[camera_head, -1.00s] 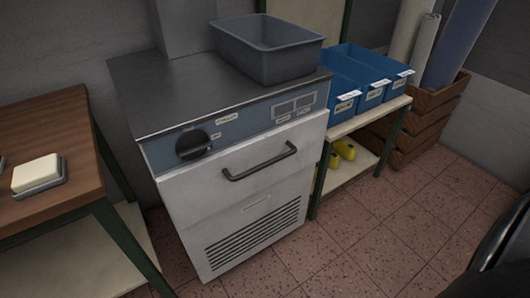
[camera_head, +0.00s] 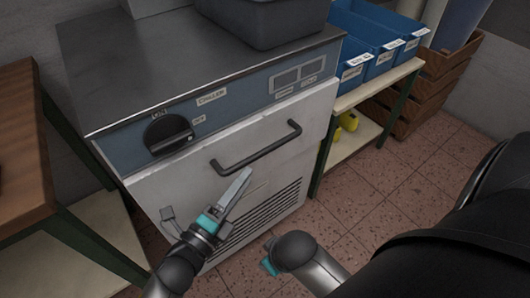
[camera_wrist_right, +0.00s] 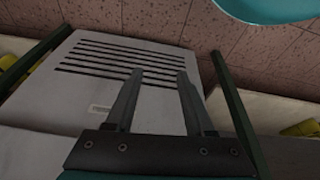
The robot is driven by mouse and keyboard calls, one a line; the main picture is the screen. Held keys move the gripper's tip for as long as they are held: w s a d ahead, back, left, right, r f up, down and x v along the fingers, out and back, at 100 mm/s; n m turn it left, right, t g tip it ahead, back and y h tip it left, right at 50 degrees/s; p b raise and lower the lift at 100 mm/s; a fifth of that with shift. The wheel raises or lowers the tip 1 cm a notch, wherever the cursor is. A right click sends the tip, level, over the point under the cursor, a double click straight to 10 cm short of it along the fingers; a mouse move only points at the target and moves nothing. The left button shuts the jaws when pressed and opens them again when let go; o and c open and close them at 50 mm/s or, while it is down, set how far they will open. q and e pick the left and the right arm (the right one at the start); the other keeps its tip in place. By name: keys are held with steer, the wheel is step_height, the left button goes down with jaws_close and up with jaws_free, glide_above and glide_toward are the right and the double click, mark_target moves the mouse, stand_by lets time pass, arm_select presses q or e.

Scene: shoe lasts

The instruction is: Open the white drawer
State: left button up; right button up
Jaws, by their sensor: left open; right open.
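The white drawer (camera_head: 180,172) is the upper front of a grey cabinet and looks shut. Its black bar handle (camera_head: 255,150) runs across the front. My left gripper (camera_head: 207,192) is open and empty in front of the drawer, below and left of the handle. One finger points up close under the handle; I cannot tell whether it touches. My right gripper's fingers are hidden in the head view behind its wrist. In the right wrist view, my right gripper (camera_wrist_right: 156,78) is open and empty, facing the vented lower panel (camera_wrist_right: 115,62).
A black knob (camera_head: 168,134) sits on the blue panel above the drawer. A grey bin (camera_head: 265,20) stands on the metal top. A wooden table (camera_head: 22,150) is at left, and a shelf with blue bins (camera_head: 352,68) at right. Tiled floor (camera_head: 390,190) is clear in front.

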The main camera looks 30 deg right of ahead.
mark_target(265, 150)
arm_select(q)
steer(key=b+x, duration=0.2)
steer(key=x, duration=0.6)
steer(key=shift+w+d+f, duration=0.1)
steer(key=shift+b+x, duration=0.5)
steer(key=shift+x, duration=0.25)
arm_select(e)
step_height(265, 150, up, 7)
steer(key=t, duration=0.1)
steer(key=shift+w, duration=0.4)
arm_select(q)
steer(key=shift+c, duration=0.2)
jaws_close()
